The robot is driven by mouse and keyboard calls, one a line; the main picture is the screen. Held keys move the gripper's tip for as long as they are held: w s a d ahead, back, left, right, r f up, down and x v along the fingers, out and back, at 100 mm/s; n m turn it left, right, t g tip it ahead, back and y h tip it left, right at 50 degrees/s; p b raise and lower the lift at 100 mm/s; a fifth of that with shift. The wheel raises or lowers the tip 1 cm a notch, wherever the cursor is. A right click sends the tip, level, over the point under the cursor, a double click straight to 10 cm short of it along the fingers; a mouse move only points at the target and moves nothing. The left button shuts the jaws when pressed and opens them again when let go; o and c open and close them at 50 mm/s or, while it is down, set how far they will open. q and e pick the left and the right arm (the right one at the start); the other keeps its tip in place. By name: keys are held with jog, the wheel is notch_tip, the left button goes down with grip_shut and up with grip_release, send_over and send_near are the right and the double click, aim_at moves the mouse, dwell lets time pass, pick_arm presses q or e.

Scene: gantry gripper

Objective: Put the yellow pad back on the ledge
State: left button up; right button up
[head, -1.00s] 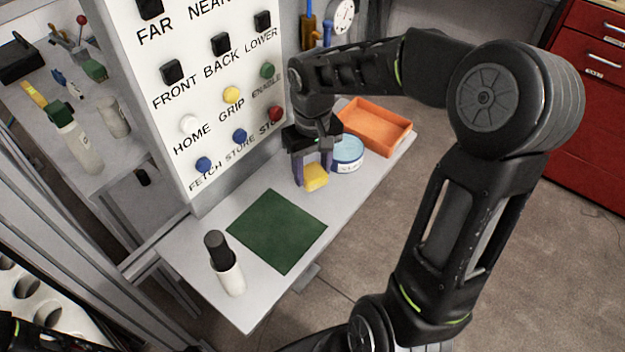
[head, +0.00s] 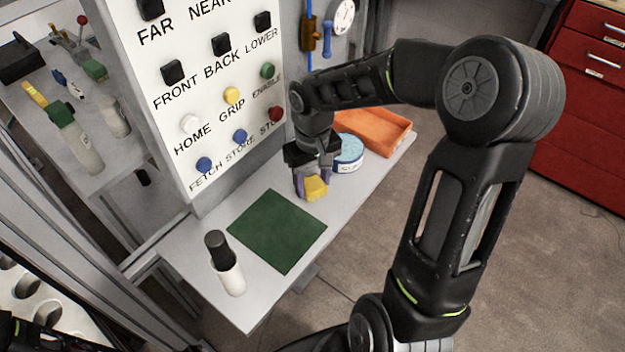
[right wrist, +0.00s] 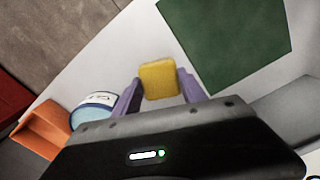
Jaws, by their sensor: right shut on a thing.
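The yellow pad (head: 315,188) is a small block with rounded corners. My right gripper (head: 312,184) is shut on it, with a purple finger on each side. The pad also shows between the fingertips in the right wrist view (right wrist: 160,80). The pale grey ledge (head: 258,292) runs below the button panel. The pad is over or on the ledge, between the dark green mat and the blue-lidded tub; I cannot tell whether it touches the surface. My left gripper is not in view.
The green mat (head: 277,231) lies flat on the ledge. A white holder with a dark rod (head: 229,277) stands near its front. The blue-lidded tub (head: 347,154) and orange tray (head: 375,131) are behind. The button panel (head: 207,90) rises at the ledge's left.

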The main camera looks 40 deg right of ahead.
aim_at(313, 183)
jog(key=o, duration=1.3)
notch_tip(313, 183, up, 12)
jog(key=shift+r, duration=0.1)
dwell(0.5)
